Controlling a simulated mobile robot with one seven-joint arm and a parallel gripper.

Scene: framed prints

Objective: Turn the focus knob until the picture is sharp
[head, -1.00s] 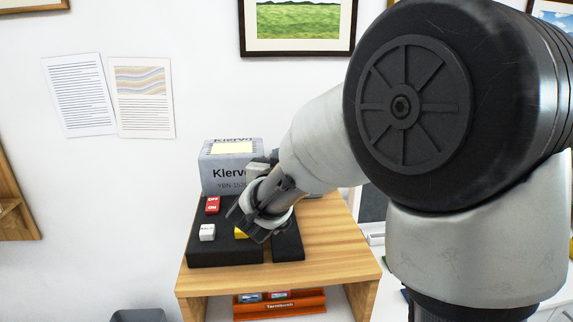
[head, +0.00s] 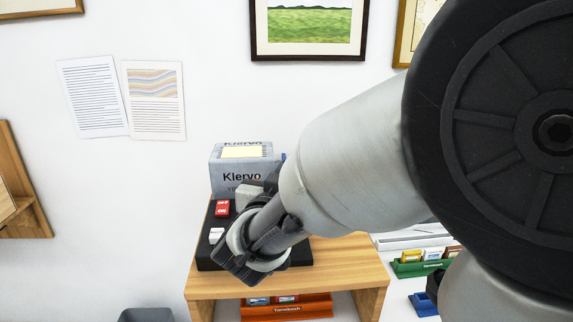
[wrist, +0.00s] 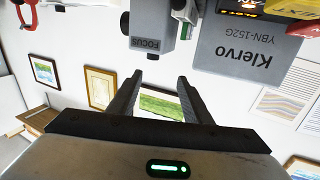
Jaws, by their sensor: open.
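A grey housing labelled FOCUS (wrist: 152,25) hangs upside down at the top of the wrist view. Small dark round parts show at its side and lower edge; I cannot tell which one is the knob. My gripper (wrist: 158,88) is open and empty, its two dark fingers apart, with the housing beyond the tips. In the head view my gripper (head: 238,268) is over the front of a black base (head: 207,259), hiding part of it. A red OFF/ON switch (head: 222,208) and a white button (head: 216,235) sit on that base. No blurred picture is identifiable.
A grey Klervo box (head: 240,178) stands behind the base on the wooden table (head: 345,262). An orange tray (head: 290,308) is below the tabletop. Framed prints, including a green landscape (head: 308,25), hang on the wall. My arm covers the right side.

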